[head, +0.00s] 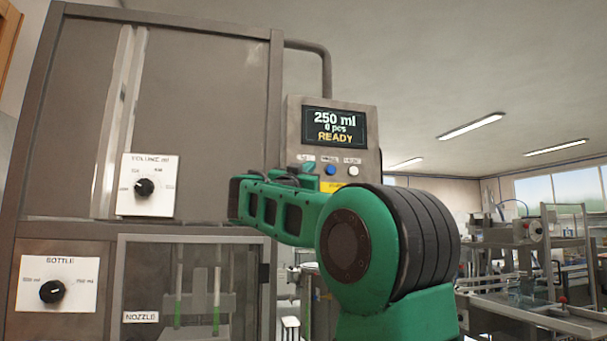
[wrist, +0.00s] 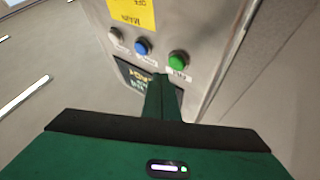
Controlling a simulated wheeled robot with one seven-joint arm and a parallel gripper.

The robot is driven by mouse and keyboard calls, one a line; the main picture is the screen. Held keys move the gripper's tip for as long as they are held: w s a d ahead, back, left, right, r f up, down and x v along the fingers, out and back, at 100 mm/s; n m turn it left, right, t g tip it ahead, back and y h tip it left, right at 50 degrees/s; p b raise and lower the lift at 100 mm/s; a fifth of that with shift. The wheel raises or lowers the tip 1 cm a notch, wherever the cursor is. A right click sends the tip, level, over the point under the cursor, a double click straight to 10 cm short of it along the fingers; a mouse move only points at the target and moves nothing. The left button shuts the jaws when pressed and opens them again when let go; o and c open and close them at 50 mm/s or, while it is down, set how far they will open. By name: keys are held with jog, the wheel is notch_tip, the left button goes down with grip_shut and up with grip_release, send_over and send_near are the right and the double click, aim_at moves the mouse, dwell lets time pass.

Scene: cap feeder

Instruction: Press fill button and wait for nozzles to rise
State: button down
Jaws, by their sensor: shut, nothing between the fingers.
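The control panel (head: 292,135) carries a screen (head: 334,125) reading "250 ml, 0 pcs, READY". Below the screen are a green button (head: 309,167), a blue button (head: 330,169) and a white button (head: 353,170). In the wrist view the panel appears turned over, with the green fill button (wrist: 178,60) nearest my gripper (wrist: 163,82). My gripper is shut and empty, its tip just short of the green button in the picture; contact cannot be told.
A volume dial (head: 145,187) and a bottle dial (head: 52,291) are on the grey cabinet (head: 200,80) at left. A yellow label (wrist: 133,14) is on the panel. Shelving with equipment (head: 530,250) stands at the right, well back.

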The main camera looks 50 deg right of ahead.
jog(key=shift+w+d, duration=0.3)
jog(key=shift+w, duration=0.15)
jog(key=shift+w+d, duration=0.1)
dwell(1.8)
jog(key=shift+w+d, duration=0.15)
jog(key=shift+w, duration=0.1)
jog(key=shift+w+d, duration=0.2)
jog(key=shift+w, duration=0.2)
dwell(0.8)
jog(key=shift+s, duration=0.1)
dwell(0.3)
jog(key=shift+s+a, duration=0.45)
jog(key=shift+s, duration=0.15)
jog(key=s+a, duration=0.1)
jog(key=s, duration=0.2)
jog(key=s+a, duration=0.1)
jog(key=shift+s+a, duration=0.2)
jog(key=shift+a, duration=0.1)
